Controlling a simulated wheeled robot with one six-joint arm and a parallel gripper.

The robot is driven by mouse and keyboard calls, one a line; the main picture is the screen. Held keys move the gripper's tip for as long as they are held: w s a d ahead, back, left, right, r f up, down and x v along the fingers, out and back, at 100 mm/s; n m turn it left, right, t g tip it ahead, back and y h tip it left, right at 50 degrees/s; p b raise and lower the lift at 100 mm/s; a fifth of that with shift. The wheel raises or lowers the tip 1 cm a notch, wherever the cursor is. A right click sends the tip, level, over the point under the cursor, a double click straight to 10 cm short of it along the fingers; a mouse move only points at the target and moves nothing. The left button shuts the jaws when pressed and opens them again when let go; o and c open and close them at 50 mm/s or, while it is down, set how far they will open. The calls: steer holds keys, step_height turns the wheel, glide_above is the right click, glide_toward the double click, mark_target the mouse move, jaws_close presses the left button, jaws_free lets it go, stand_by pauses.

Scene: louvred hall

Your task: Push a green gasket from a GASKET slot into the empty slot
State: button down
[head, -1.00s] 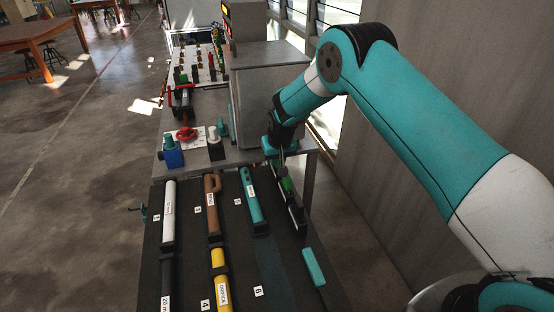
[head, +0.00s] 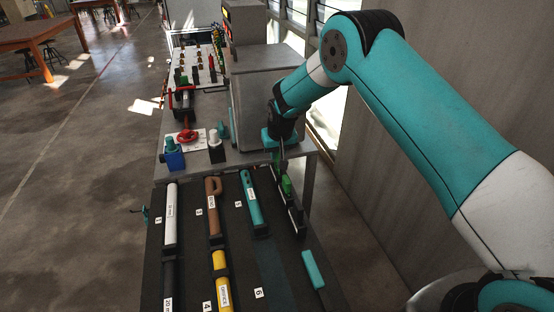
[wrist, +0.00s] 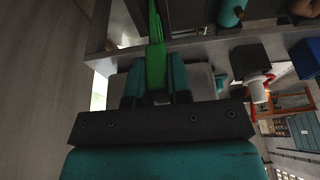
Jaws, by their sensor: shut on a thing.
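My gripper (head: 282,167) points down over the far end of a narrow dark rack (head: 299,222) with pale parts, at the right of the tool board. A bright green gasket (head: 287,186) shows just below my fingers at the rack. In the wrist view the green gasket (wrist: 155,50) runs out from between my two teal fingers (wrist: 155,88), which are shut on it. I cannot tell whether its lower end touches the rack. The rack's slots and any GASKET lettering are too small to make out, so I cannot tell which slot is empty.
A teal block (head: 313,268) lies nearer me. A grey cabinet (head: 265,100) stands close behind my gripper, and a wall is at right.

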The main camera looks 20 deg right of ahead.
step_height(320, 180, up, 7)
steer(key=p, duration=0.2)
steer(key=shift+f+p, duration=0.2)
steer(key=shift+p, duration=0.15)
step_height(320, 180, up, 6)
steer(key=s+d+f+b, duration=0.4)
steer(key=s+d+f, duration=0.1)
steer(key=s+f, duration=0.5)
steer(key=s+d+f+b, duration=0.4)
steer(key=s+f, duration=0.7)
steer(key=s, duration=0.3)
steer(key=shift+s+d, duration=0.35)
steer(key=shift+d, duration=0.15)
